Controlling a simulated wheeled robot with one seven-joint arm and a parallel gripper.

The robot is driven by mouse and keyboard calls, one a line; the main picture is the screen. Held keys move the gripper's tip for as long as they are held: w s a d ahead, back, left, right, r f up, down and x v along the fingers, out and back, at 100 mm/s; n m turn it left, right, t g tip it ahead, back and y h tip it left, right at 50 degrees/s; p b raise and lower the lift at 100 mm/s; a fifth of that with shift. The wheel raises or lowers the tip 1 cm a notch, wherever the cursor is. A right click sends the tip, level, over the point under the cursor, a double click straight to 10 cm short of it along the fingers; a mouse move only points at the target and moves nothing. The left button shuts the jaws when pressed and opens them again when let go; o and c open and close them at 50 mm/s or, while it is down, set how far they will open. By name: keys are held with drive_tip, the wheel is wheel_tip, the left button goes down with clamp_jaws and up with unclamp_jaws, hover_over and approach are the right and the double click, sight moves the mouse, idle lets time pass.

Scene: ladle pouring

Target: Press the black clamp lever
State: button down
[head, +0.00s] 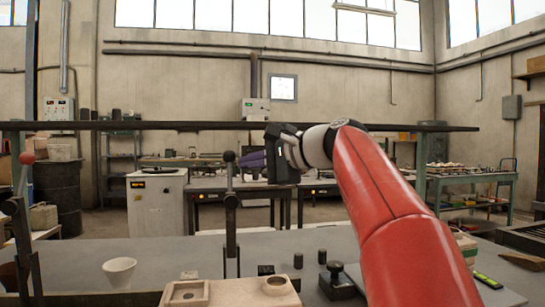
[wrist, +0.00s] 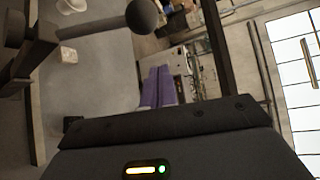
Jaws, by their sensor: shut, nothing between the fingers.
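The black clamp lever (head: 231,205) stands upright left of centre in the head view, with a round black knob (head: 229,157) on top. In the wrist view the knob (wrist: 141,17) shows large at the top, with its dark shaft running left. My gripper (head: 242,160) has purple fingers, pressed together and empty. In the head view they point left, just right of the knob at about its height. In the wrist view the fingertips (wrist: 158,72) lie below the knob, with a gap in the picture. I cannot tell whether they touch in depth.
A second lever with a red knob (head: 27,158) stands at the far left. The grey bench (head: 150,250) carries a white cup (head: 119,271), a tan mould block (head: 230,295), small black cylinders (head: 298,260) and a black knobbed piece (head: 335,280). A dark horizontal bar (head: 180,126) crosses behind.

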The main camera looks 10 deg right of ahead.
drive_tip(key=s, duration=0.1)
drive_tip(key=s+a, duration=0.1)
drive_tip(key=s+r, duration=0.1)
drive_tip(key=shift+s+a, duration=0.3)
drive_tip(key=shift+a, duration=0.05)
drive_tip(key=shift+b, duration=0.4)
